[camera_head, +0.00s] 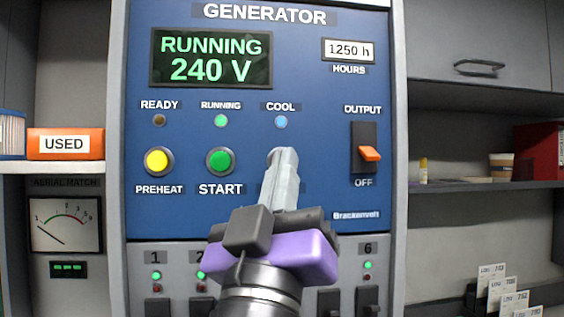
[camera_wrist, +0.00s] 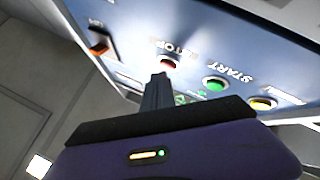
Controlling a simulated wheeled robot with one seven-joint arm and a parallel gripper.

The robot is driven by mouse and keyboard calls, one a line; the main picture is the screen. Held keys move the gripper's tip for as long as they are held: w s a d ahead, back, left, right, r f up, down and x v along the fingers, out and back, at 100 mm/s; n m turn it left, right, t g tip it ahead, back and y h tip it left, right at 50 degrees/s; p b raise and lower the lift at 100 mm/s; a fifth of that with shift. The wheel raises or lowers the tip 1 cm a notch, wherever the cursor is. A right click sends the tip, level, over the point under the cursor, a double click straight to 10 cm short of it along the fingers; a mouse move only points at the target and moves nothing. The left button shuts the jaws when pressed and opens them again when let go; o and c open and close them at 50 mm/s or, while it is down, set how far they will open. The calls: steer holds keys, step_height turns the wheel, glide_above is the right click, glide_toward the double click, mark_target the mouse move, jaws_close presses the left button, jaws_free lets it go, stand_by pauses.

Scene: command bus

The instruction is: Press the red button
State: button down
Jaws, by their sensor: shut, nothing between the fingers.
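The red button (camera_wrist: 168,62) shows in the wrist view on the blue generator panel (camera_head: 330,205), just beyond my fingertips. In the head view my gripper hides it, along with most of its label. My gripper (camera_head: 283,156) is shut and empty, its fingers pointing at the panel right of the green START button (camera_head: 220,161). In the wrist view my gripper's tips (camera_wrist: 159,78) sit just below the red button in the picture. I cannot tell whether they touch it.
The yellow PREHEAT button (camera_head: 158,161) is left of START. An orange OUTPUT switch (camera_head: 369,153) is to the right, by the OFF label. The display (camera_head: 211,59) reads RUNNING 240 V. Numbered switches (camera_head: 158,305) line the lower panel.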

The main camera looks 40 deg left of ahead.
steer(key=shift+w+a+b, duration=0.25)
steer(key=shift+a+b, duration=0.05)
stand_by(0.5)
stand_by(0.4)
steer(key=shift+s+d, duration=0.55)
steer(key=shift+d, duration=0.05)
steer(key=shift+s+d+p, duration=0.75)
steer(key=shift+s+d, duration=0.85)
steer(key=shift+d, duration=0.3)
